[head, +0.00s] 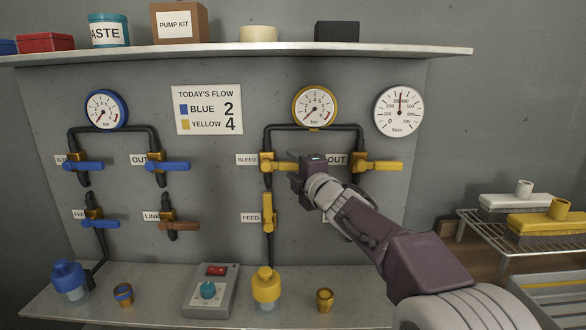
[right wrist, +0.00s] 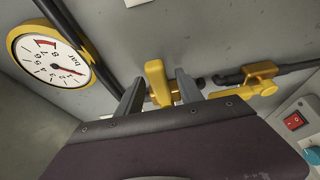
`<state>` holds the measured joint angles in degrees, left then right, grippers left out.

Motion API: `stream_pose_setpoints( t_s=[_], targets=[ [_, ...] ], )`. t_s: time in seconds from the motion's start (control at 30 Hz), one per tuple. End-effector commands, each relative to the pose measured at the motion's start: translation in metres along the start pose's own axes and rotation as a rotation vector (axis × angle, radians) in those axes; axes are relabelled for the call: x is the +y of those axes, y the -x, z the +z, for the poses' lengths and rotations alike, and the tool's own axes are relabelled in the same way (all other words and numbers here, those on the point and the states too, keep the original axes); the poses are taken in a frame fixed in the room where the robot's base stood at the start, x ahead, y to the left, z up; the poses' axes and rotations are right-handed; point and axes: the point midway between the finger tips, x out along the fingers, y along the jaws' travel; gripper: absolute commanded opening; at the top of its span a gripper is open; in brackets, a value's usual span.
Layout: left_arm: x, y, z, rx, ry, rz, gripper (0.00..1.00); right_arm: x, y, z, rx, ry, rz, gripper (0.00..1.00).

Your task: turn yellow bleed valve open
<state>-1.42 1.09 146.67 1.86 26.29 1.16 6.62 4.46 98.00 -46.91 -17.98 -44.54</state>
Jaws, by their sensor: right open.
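The yellow bleed valve (head: 268,164) is on the wall panel, right of the BLEED label (head: 247,160). Its yellow lever points right, across the vertical pipe. My right gripper (head: 297,170) is at the lever's right end and partly covers it in the head view. In the right wrist view, the lever (right wrist: 157,84) stands between the two spread fingers of the right gripper (right wrist: 158,93). The jaws are open; I cannot tell whether either finger touches the lever. My left gripper is not in view.
A yellow OUT valve (head: 378,166) is close to the right of my gripper. Below the bleed valve, the yellow FEED valve (head: 268,212) has its lever upright. The yellow gauge (head: 315,107) is above. Blue-side valves (head: 90,166) are left. A shelf (head: 220,52) juts out above.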

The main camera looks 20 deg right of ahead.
Motion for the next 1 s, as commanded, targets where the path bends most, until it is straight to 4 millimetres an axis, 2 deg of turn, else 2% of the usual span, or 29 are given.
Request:
stream_pose_setpoints(
  t_s=[0.1, 0.33, 0.4, 0.5, 1.0],
  targets=[
    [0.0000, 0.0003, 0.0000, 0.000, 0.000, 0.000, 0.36, -0.0003, -0.0075, 0.0000, -0.001, 0.000, -0.001, 0.44],
    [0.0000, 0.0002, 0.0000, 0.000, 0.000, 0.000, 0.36, 0.0001, -0.0082, 0.0002, -0.001, 0.000, 0.000, 0.44],
    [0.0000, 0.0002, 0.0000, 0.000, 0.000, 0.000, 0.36, 0.0000, -0.0081, 0.0002, -0.001, 0.000, 0.000, 0.24],
    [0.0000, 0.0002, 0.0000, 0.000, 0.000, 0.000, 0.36, 0.0000, -0.0080, 0.0002, -0.001, 0.000, 0.000, 0.00],
    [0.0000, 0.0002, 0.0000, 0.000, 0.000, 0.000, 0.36, -0.0002, -0.0079, 0.0001, -0.001, 0.000, 0.000, 0.00]
  ],
)
